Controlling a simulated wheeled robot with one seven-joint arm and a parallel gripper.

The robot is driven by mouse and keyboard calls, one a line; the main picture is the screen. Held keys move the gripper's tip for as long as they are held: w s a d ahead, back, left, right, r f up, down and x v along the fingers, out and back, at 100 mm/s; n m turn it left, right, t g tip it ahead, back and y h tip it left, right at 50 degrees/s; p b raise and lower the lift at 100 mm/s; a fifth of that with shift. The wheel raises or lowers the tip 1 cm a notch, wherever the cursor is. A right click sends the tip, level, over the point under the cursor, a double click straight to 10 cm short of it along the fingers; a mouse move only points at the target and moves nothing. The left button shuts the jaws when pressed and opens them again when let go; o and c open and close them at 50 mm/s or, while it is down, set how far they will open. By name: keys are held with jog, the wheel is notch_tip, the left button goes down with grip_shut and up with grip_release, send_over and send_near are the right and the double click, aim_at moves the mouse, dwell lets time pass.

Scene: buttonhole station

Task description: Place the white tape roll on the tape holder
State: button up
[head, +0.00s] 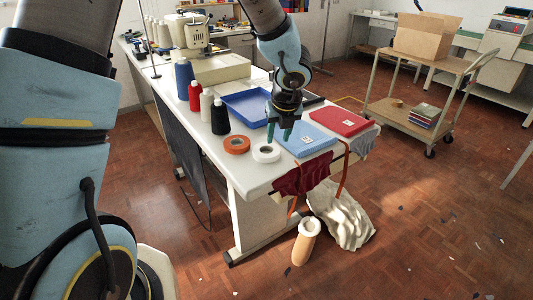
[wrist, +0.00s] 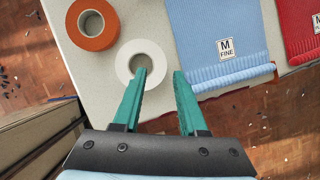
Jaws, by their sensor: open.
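The white tape roll (head: 266,159) lies flat near the front edge of the white table, just right of an orange tape roll (head: 237,150). In the wrist view the white roll (wrist: 143,46) is ahead of my gripper (wrist: 160,74). My gripper is open and empty, with teal fingers pointing down. The left fingertip overlaps the roll's hole in that view; the right fingertip is to the right of the roll. In the head view my gripper (head: 279,134) is above the table, just behind and right of the white roll. I cannot make out a tape holder.
A folded blue garment (head: 304,138) lies right of the roll, with a red one (head: 340,121) beyond. A blue tray (head: 246,106) and several thread cones, including a black one (head: 220,118), stand behind. A dark red cloth (head: 303,177) hangs over the front edge.

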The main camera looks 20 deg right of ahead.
aim_at(276, 148)
jog(key=x, duration=0.4)
jog(key=shift+s+f, duration=0.15)
jog(key=shift+f, duration=0.1)
jog(key=shift+c, duration=0.2)
grip_shut()
